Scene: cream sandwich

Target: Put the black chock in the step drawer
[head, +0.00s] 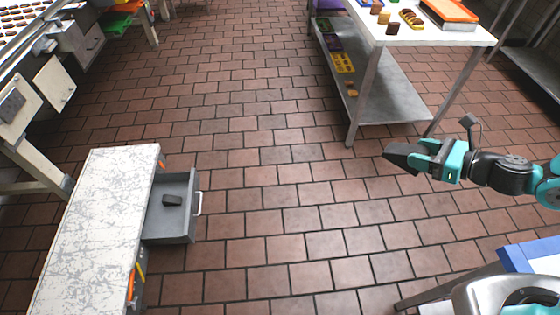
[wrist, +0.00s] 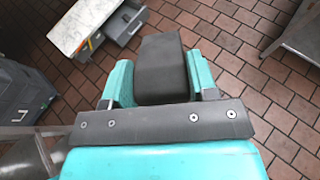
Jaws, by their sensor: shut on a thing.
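My gripper (head: 424,154) is shut on a black chock (head: 400,158) and holds it in the air over the tiled floor, at the right of the head view. In the wrist view the chock (wrist: 163,62) sits between the two teal fingers of my gripper (wrist: 160,82) and juts out past them. The step drawer (head: 185,222) is grey, with a pale handle, and stands pulled open from the white-topped step (head: 95,225) at the left. A small dark block (head: 172,199) lies inside it. The open drawer also shows in the wrist view (wrist: 126,24), well away from the chock.
A white-topped table (head: 450,36) with a lower shelf (head: 395,100) stands at the back right, holding several small items. A blue-edged surface (head: 525,255) is at the lower right. The brick-tiled floor (head: 265,180) between the drawer and my gripper is clear.

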